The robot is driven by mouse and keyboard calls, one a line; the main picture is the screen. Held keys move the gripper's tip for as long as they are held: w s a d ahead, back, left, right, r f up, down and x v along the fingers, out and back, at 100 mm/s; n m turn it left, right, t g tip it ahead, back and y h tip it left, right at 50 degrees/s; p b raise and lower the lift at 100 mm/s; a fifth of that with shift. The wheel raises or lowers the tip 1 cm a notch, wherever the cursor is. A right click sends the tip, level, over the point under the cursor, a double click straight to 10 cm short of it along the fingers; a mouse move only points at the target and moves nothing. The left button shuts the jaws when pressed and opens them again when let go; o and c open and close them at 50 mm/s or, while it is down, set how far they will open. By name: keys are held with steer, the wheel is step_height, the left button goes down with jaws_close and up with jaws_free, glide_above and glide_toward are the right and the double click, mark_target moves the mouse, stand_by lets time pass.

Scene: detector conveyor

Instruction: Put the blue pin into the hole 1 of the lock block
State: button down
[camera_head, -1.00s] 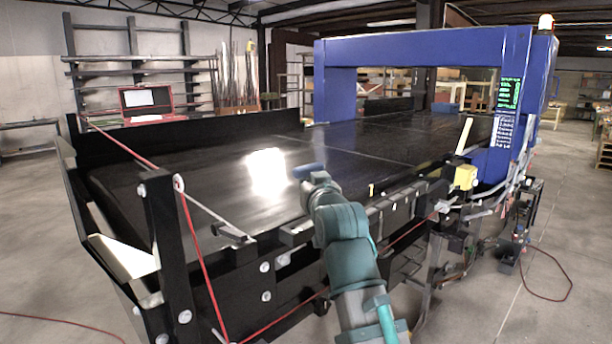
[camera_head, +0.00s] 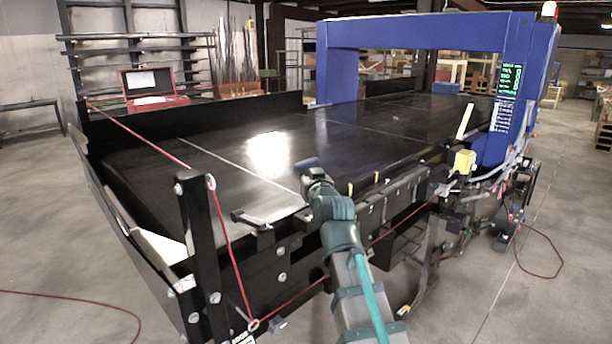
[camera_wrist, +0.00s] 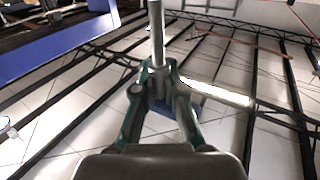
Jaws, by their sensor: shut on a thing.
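My gripper (camera_wrist: 158,72) is shut on a pin in the wrist view. The pin's grey shaft (camera_wrist: 157,30) stands out past the green fingertips, and a blue part (camera_wrist: 186,104) shows behind and between the fingers. In the head view my arm reaches over the near edge of the conveyor, and a small dark blue shape (camera_head: 307,164) shows at its end. I cannot tell whether that is the pin or part of the gripper. I cannot make out the lock block or its hole 1 in either view.
The black conveyor belt (camera_head: 350,146) is largely bare. A blue detector arch (camera_head: 420,32) spans its far end. A yellow box (camera_head: 464,160) sits on the right side. Red cords (camera_head: 232,255) run along the near frame. An open red case (camera_head: 150,100) stands behind.

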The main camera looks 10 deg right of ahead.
steer(key=shift+s+a, duration=0.1)
steer(key=shift+a, duration=0.05)
steer(key=shift+f+b, duration=1.9)
steer(key=shift+f, duration=0.45)
steer(key=shift+f+b, duration=1.7)
steer(key=shift+f, duration=0.6)
steer(key=c, duration=1.2)
jaws_free()
steer(key=shift+s, duration=0.1)
steer(key=s, duration=0.7)
steer(key=shift+s+d, duration=0.15)
steer(key=shift+d, duration=0.05)
